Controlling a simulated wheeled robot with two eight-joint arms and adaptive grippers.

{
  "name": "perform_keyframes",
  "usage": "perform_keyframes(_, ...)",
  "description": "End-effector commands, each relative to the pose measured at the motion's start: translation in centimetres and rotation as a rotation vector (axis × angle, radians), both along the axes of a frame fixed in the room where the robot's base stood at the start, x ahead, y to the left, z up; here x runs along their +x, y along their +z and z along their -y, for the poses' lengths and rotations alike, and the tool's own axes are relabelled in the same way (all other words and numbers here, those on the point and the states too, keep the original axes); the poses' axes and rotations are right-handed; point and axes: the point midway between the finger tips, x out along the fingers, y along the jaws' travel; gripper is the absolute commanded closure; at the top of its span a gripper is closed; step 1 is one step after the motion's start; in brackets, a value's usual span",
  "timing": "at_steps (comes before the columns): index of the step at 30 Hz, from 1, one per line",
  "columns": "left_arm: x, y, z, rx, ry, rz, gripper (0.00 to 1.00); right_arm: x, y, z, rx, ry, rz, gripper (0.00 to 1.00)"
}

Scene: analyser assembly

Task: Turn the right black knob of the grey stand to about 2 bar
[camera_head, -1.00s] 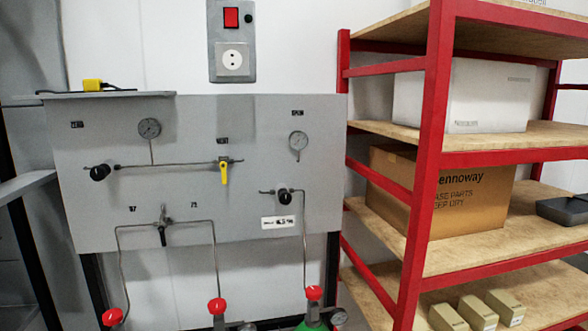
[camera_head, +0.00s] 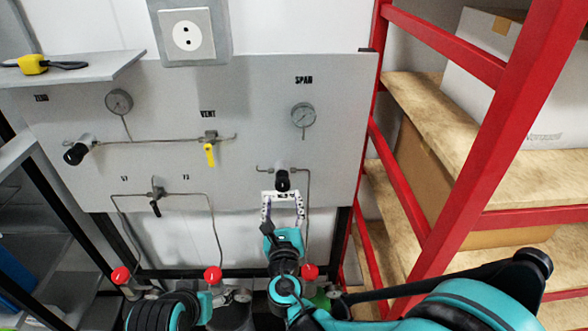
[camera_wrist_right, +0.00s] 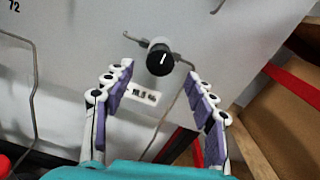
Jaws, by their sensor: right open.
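The grey stand (camera_head: 250,95) carries a left black knob (camera_head: 75,153) and a right black knob (camera_head: 282,182). A round gauge (camera_head: 303,115) sits above the right knob; its reading is too small to tell. My right gripper (camera_head: 283,196) is open in front of the stand, just below the right knob. In the right wrist view the right knob (camera_wrist_right: 160,60) has a white mark and lies beyond and between the open fingers (camera_wrist_right: 160,85), with no contact visible. My left gripper cannot be made out in these views.
A yellow valve handle (camera_head: 210,154) and a second gauge (camera_head: 119,102) are on the panel's left. Thin metal pipes run beside the right knob. Red-topped cylinders (camera_head: 213,275) stand below. A red shelf frame (camera_head: 480,150) rises close on the right.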

Motion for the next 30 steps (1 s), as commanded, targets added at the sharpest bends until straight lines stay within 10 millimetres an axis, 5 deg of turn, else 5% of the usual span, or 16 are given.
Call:
perform_keyframes(12,0.0,0.1,0.0,0.000,0.000,0.000,0.31,6.3,-0.1,0.2,0.006,-0.005,-0.002,0.44)
perform_keyframes(23,0.0,0.1,0.0,0.000,0.000,0.000,0.31,7.0,-0.1,0.2,0.007,-0.005,-0.002,0.44)
perform_keyframes(29,0.0,0.1,0.0,0.000,0.000,0.000,0.31,7.0,-0.1,0.2,0.008,-0.005,-0.002,0.94)
perform_keyframes(30,0.0,0.1,0.0,0.000,0.000,0.000,0.31,7.0,-0.1,0.2,0.008,-0.005,-0.002,0.94)
